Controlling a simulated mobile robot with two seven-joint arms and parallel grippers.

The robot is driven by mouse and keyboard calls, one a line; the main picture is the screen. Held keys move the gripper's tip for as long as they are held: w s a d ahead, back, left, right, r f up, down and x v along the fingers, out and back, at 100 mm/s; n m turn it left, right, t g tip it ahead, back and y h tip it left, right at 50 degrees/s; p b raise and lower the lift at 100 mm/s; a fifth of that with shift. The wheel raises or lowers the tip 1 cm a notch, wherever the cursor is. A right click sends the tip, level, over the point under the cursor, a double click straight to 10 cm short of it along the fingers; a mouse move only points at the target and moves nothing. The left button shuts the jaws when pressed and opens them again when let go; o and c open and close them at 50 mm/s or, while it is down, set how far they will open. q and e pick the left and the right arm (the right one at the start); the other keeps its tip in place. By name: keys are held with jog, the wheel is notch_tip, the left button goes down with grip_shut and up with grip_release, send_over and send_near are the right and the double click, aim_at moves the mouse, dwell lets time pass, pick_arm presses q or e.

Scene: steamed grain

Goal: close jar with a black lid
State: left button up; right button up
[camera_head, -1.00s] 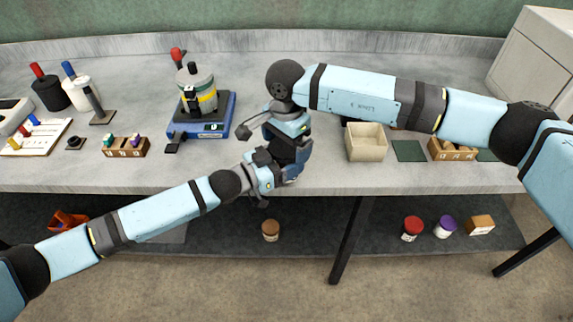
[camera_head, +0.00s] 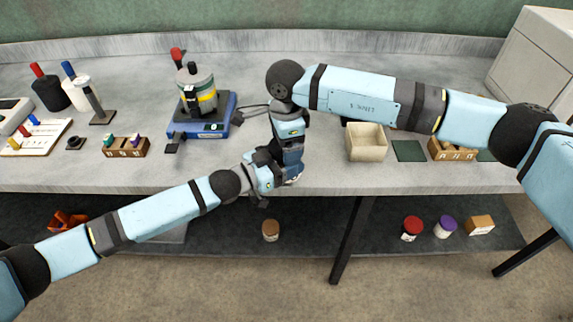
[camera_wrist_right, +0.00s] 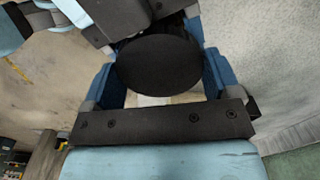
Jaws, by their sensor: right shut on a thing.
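The black lid (camera_wrist_right: 158,65) is a round disc seen from above in the right wrist view. My right gripper (camera_wrist_right: 159,78) has a blue finger on either side of it and is shut on it. A small pale patch shows below the lid's edge; I cannot tell whether it is the jar. In the head view my right gripper (camera_head: 290,155) points down beside my left gripper (camera_head: 278,168), near the table's front edge. The grippers hide the jar and lid there. I cannot see whether the left fingers are open or shut, or whether the lid is seated.
A blue scale (camera_head: 216,121) with a striped steamer-like pot (camera_head: 201,97) stands left of my grippers. An open beige box (camera_head: 367,143) stands to the right, beside a dark green mat (camera_head: 409,151). A wooden rack (camera_head: 125,149) sits at left. Several jars stand on the lower shelf.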

jog(key=shift+m, duration=0.5)
jog(key=o, duration=0.8)
jog(key=shift+o, duration=0.2)
jog(key=shift+r, duration=2.25)
notch_tip(320, 180, up, 4)
jog(key=n, duration=0.6)
jog(key=shift+f+n, duration=0.25)
jog(key=shift+n, duration=0.05)
